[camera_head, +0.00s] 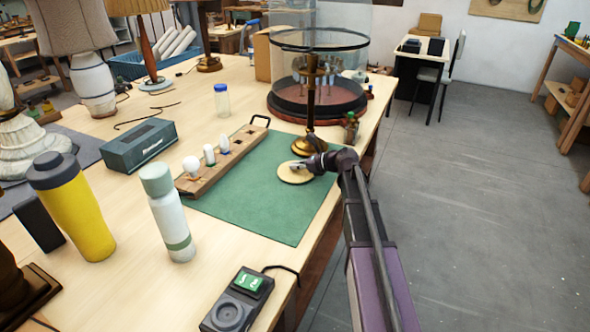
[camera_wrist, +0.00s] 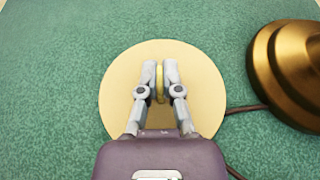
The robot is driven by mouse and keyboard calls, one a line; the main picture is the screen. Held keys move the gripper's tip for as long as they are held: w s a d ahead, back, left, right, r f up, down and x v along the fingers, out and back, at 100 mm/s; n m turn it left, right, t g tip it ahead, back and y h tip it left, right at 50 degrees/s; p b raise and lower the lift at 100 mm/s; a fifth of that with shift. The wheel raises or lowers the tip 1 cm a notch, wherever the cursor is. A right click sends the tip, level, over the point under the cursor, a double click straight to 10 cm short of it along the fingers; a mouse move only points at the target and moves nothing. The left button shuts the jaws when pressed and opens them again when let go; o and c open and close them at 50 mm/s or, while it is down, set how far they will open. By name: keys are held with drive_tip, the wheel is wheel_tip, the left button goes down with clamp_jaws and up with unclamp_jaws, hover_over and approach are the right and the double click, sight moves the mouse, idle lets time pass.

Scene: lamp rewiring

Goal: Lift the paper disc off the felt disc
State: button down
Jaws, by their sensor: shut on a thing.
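The pale cream paper disc (camera_wrist: 200,85) lies flat beneath my gripper, on or just over the green mat; it also shows in the head view (camera_head: 291,177). My gripper (camera_wrist: 159,80) is shut on a thin yellowish upright piece near the disc's middle, which looks like a tab of the paper disc. In the head view my gripper (camera_head: 303,165) comes in from the right. I cannot make out the felt disc as a separate thing; it may be hidden beneath. I cannot tell any gap under the paper disc.
A brass lamp base (camera_wrist: 290,72) with a dark cord stands close right of the disc. The green mat (camera_head: 262,215) is clear in front. A wooden rack (camera_head: 225,158) with bulbs lies at its left. A glass dome (camera_head: 345,95) stands behind.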

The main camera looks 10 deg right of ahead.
drive_tip(key=shift+r, duration=0.1)
wheel_tip(320, 180, up, 4)
drive_tip(key=p, duration=0.4)
drive_tip(key=s+d, duration=0.3)
drive_tip(key=d, duration=0.1)
drive_tip(key=s+d, duration=0.3)
drive_tip(key=d, duration=0.1)
drive_tip(key=s+d+p, duration=0.1)
drive_tip(key=s+d, duration=0.3)
drive_tip(key=shift+s+d+r, duration=0.1)
drive_tip(key=shift+d+r, duration=0.05)
drive_tip(key=shift+r, duration=0.25)
